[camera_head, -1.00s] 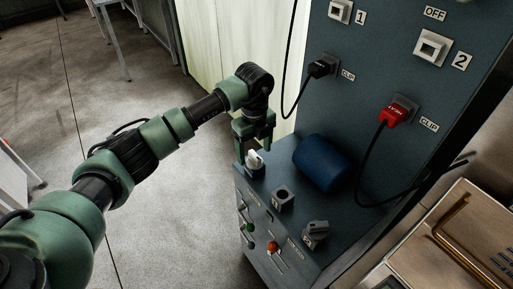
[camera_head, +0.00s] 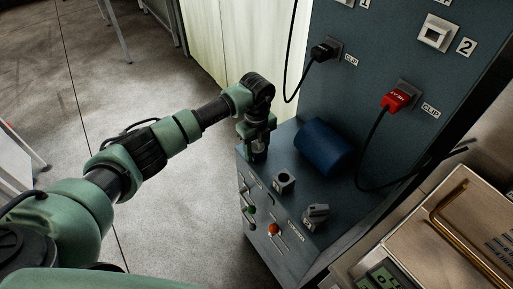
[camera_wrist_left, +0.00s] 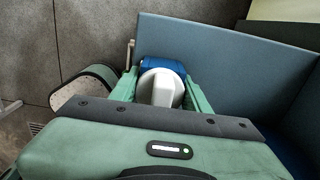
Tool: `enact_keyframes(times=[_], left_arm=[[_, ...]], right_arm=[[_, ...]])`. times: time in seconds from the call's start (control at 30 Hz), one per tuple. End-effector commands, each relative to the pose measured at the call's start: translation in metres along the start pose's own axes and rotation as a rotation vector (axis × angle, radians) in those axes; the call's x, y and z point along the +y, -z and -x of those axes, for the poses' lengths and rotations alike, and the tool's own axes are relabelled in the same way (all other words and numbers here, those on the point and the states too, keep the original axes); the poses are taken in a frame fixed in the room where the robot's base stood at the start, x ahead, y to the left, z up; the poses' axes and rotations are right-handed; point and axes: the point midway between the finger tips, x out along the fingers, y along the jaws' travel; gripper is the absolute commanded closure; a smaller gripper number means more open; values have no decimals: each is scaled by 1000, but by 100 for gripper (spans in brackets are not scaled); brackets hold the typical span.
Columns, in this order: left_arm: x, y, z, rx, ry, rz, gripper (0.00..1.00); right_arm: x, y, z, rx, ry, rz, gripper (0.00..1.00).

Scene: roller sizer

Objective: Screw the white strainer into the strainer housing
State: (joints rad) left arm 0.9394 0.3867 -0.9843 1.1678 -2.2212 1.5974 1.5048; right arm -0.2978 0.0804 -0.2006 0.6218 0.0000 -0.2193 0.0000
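My left gripper (camera_head: 258,148) is low over the left end of the blue-grey console top. In the left wrist view, a rounded white piece (camera_wrist_left: 162,88), seemingly the white strainer, sits between its green fingers, which flank it closely. I cannot tell whether they grip it. A blue part (camera_wrist_left: 163,66) shows just behind the white piece. In the head view the gripper mostly hides the white piece. My right gripper is out of view.
A blue cylinder (camera_head: 324,147) lies on the console to the right of the gripper. A grey knob (camera_head: 317,213) stands nearer the front. Black (camera_head: 324,52) and red (camera_head: 396,100) plugs with hanging cables are on the upright panel. Open floor lies to the left.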

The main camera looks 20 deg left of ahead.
Motion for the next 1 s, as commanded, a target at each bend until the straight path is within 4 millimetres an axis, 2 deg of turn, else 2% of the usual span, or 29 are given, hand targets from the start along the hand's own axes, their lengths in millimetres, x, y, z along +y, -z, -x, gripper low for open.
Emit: enact_keyframes(times=[0.03,0.07,0.1,0.23,0.27,0.47,1.0], left_arm=[[0,0,0,0,0,0,83],[0,0,0,0,0,0,91],[0,0,0,0,0,0,59],[0,0,0,0,0,0,95],[0,0,0,0,0,0,100],[0,0,0,-1,1,-58,100],[0,1,-1,-1,-2,-421,100]], right_arm=[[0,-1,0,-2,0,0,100],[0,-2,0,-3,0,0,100],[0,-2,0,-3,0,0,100],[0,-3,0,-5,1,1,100],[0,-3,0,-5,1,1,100],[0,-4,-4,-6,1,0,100],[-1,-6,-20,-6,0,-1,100]])
